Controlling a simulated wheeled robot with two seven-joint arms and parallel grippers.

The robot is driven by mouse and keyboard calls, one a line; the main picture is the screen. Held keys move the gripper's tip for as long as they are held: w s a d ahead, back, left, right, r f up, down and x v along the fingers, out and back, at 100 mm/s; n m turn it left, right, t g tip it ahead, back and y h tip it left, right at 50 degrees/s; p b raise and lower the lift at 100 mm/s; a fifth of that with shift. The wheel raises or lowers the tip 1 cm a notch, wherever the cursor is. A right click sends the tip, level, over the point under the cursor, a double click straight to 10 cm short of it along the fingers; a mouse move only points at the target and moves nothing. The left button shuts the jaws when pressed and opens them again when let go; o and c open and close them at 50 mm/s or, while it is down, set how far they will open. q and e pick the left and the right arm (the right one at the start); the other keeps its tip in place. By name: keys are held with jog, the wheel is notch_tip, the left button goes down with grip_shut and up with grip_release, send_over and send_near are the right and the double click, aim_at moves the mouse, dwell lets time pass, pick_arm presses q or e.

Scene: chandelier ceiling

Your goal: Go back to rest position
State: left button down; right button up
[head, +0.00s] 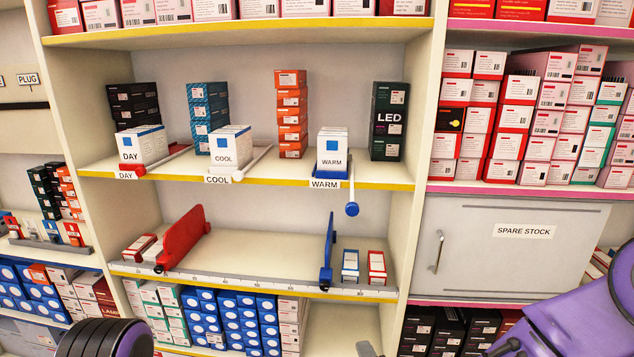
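A black and purple rounded part of my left arm (105,338) shows at the bottom left edge, and its fingers cannot be made out. My purple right arm (590,315) comes in at the bottom right, in front of the cabinet, with a small dark part (507,347) at its lower left end. A small grey tip (365,349) shows at the bottom edge, and I cannot tell which part it belongs to. No held thing is visible.
The shelf unit ahead holds white DAY (141,146), COOL (231,148) and WARM (332,147) boxes. Below, a red divider (184,238) and a blue divider (327,253) stand on a ruled shelf with clear room between. A SPARE STOCK cabinet (500,265) is shut at right.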

jog(key=s+d+f+n+g+h, duration=0.1)
jog(key=s+d+f+n+g, duration=0.35)
jog(key=f, duration=0.45)
jog(key=s+d+f+n+g+h, duration=0.1)
jog(key=s+d+f+n, duration=0.2)
jog(key=s+d+f, duration=0.45)
jog(key=s+d+f+g+h, duration=0.1)
jog(key=s+d+f+g, duration=0.1)
jog(key=s+d+f, duration=0.2)
jog(key=s+d+f+n+g+h, duration=0.1)
jog(key=s+d+f, duration=0.3)
jog(key=s, duration=0.7)
jog(key=shift+s+d+f+g, duration=0.2)
jog(key=shift+f+g, duration=0.35)
jog(key=shift+f, duration=0.1)
jog(key=shift+w+n, duration=0.1)
jog(key=shift+n, duration=0.15)
